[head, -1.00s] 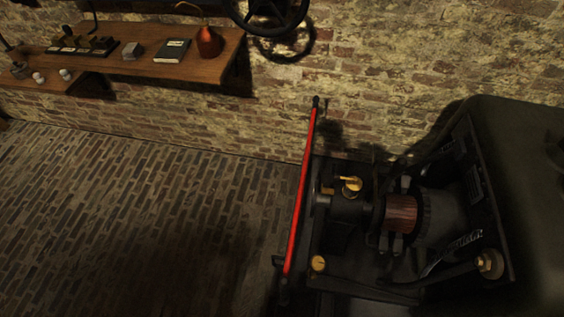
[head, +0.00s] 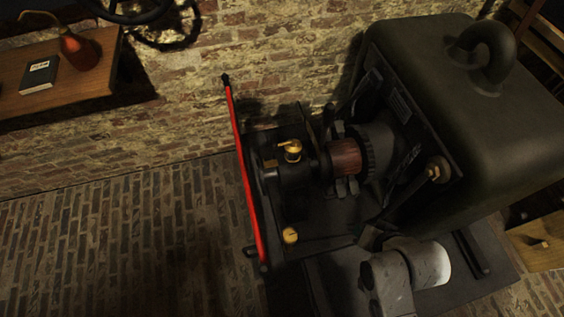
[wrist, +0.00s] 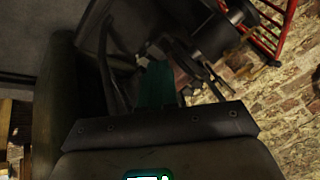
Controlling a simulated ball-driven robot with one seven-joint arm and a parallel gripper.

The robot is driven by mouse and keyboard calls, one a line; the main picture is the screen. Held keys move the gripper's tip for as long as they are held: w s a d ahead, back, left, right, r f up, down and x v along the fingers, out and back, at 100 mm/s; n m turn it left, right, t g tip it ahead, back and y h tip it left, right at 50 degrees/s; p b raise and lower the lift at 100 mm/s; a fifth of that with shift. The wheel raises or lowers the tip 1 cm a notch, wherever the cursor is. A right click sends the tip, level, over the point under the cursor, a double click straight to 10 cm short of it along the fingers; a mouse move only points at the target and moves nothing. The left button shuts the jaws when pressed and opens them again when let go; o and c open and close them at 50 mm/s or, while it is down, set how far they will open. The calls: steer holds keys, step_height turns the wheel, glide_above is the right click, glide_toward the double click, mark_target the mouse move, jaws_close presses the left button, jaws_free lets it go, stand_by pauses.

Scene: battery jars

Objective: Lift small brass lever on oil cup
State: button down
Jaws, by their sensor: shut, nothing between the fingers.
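The brass oil cup (head: 293,155) stands upright on the dark machine, in the middle of the head view. Its small brass lever (head: 288,144) lies roughly flat across the top, pointing left. My gripper (wrist: 160,82) shows in the wrist view as a dark teal piece beyond a dark bolted plate. Its fingers look shut together, with nothing held. The head view shows my grey arm at the bottom right, but not my fingertips. My gripper looks apart from the oil cup. I cannot make out the lever clearly in the wrist view.
A red rail (head: 247,185) runs along the machine's left side. A copper-coloured drum (head: 345,157) sits right of the cup, and a brass cap (head: 290,235) below it. A large dark housing (head: 470,95) stands at right. The brick floor (head: 130,245) at left is clear.

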steer(key=w+a+f+m+t+y+b, duration=0.2)
steer(key=w+a+f+m+t+b, duration=0.3)
steer(key=w+a, duration=0.35)
steer(key=m+t+y+b, duration=0.2)
steer(key=m+t+b, duration=0.4)
steer(key=m, duration=0.7)
glide_toward(283, 144)
steer(key=s+f+t+p, duration=0.1)
steer(key=s+f, duration=0.2)
steer(key=s, duration=0.1)
steer(key=shift+w+a+f+y, duration=0.1)
steer(key=shift+w+a+y, duration=0.1)
steer(key=shift+a+y, duration=0.1)
steer(key=p+x, duration=0.1)
steer(key=x, duration=0.9)
steer(key=shift+d, duration=0.15)
